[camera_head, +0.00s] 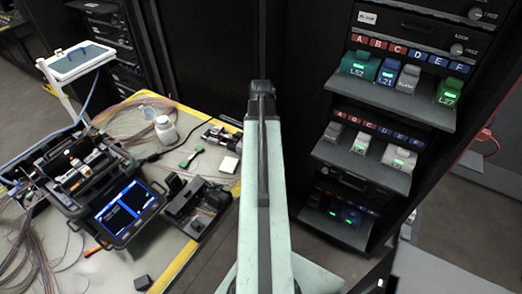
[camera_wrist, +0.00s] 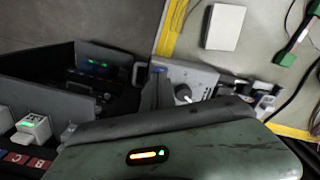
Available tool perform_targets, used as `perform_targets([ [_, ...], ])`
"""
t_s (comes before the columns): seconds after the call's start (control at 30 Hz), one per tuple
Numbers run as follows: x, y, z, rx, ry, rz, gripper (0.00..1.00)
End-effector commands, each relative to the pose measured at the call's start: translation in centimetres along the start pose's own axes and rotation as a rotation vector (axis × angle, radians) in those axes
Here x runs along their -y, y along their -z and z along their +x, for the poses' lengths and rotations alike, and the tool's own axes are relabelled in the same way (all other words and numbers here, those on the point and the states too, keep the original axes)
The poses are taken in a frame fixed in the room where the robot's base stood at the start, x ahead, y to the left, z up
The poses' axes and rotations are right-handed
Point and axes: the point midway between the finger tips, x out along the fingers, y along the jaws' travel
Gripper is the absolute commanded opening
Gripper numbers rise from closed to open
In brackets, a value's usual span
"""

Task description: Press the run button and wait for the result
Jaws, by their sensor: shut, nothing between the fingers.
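The fusion splicer (camera_head: 72,185), a dark open-topped case with a lit blue screen (camera_head: 125,210), stands on the bench at left in the head view. I cannot make out its run button. My arm rises through the middle of the head view, right of the splicer and apart from it. The splicer is not recognisable in the wrist view.
A rack (camera_head: 375,120) with lettered shelves and lit modules stands at right. The bench (camera_head: 222,106) has a yellow edge. It carries a white bottle (camera_head: 166,130), a dark holder (camera_head: 193,207), a white block (camera_head: 229,164), loose fibres and cables.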

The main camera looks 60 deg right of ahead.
Motion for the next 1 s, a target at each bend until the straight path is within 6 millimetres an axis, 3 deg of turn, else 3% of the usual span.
perform_targets([
  [0.73,0.0,0.0,1.6,0.0,0.0,0.0,0.0],
  [1.0,0.0,0.0,0.0,0.0,0.0,0.0,0.0],
])
